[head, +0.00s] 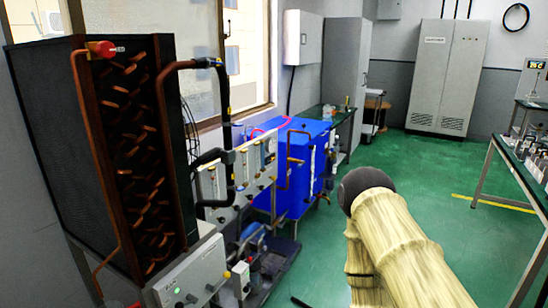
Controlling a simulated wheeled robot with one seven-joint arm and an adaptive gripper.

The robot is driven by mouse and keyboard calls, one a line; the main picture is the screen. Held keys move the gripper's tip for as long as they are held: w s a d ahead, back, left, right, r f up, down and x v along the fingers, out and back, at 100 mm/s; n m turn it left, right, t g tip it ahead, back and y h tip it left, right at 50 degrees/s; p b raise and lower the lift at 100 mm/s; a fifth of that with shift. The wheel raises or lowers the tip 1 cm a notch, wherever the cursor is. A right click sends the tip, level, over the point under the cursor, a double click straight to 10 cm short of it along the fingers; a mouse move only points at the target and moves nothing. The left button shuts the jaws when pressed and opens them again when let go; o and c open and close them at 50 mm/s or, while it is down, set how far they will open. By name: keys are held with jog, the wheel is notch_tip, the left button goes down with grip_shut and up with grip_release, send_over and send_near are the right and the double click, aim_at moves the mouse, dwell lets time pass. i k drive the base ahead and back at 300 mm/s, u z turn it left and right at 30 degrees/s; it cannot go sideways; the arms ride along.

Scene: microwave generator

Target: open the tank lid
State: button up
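The tank is a bright blue box (303,192) by the window wall, in the middle of the head view. Its top (312,127) is blue too. I cannot make out a separate lid edge or whether a lid is raised. Pipes and a panel with gauges hide part of its front left side. My arm, pale and wood-textured with a dark rounded joint, reaches in from the bottom right, in front of and to the right of the tank. My gripper is not in view.
A tall dark coil unit (120,150) with copper pipes fills the left. A control box (190,275) and pump gear stand low before the tank. A bench with glassware (525,160) is at right. Green floor (425,165) is clear between tank and bench.

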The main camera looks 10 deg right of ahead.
aim_at(314, 128)
jog(key=z, duration=0.45)
jog(key=i, duration=1.65)
jog(key=z, duration=0.3)
jog(key=i, duration=2.45)
jog(key=u, duration=0.35)
